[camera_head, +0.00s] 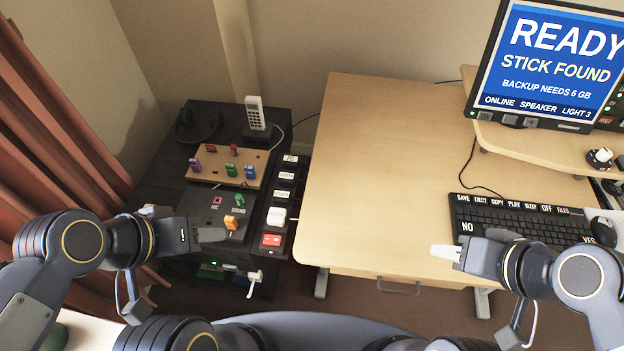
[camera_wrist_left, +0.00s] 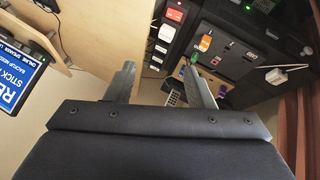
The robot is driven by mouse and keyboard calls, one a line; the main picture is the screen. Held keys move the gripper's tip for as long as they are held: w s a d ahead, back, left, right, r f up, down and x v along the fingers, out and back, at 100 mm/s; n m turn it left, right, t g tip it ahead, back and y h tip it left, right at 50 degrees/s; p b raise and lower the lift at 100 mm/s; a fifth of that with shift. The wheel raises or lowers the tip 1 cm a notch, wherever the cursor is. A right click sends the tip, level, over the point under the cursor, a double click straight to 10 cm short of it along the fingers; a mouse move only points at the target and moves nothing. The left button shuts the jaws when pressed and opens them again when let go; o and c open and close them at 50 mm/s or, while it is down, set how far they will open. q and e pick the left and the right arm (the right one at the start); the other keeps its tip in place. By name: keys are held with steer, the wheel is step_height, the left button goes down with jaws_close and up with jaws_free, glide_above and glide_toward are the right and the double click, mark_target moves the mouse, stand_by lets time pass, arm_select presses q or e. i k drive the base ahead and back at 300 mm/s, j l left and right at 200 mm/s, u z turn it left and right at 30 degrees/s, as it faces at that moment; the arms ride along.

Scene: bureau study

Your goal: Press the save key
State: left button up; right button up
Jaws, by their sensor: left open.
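The black keyboard (camera_head: 530,228) lies on the right part of the wooden desk. Its save key (camera_head: 463,198) is the labelled key at the far left end of its top row. My right gripper (camera_head: 440,252) is over the desk, left of the keyboard's front left corner and below the save key in the picture; its jaw gap does not show clearly. My left gripper (camera_head: 215,236) is far to the left, by the black cabinet. In the left wrist view its two fingers (camera_wrist_left: 164,78) stand apart with nothing held between them.
The monitor (camera_head: 550,65) reads READY, STICK FOUND. The wooden desk (camera_head: 390,170) is bare left of the keyboard. The black cabinet (camera_head: 165,165) carries a phone (camera_head: 255,113), a board of coloured sticks and a column of switches. A red curtain (camera_head: 50,130) hangs at the left.

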mark_target(462, 198)
steer(key=z, duration=1.7)
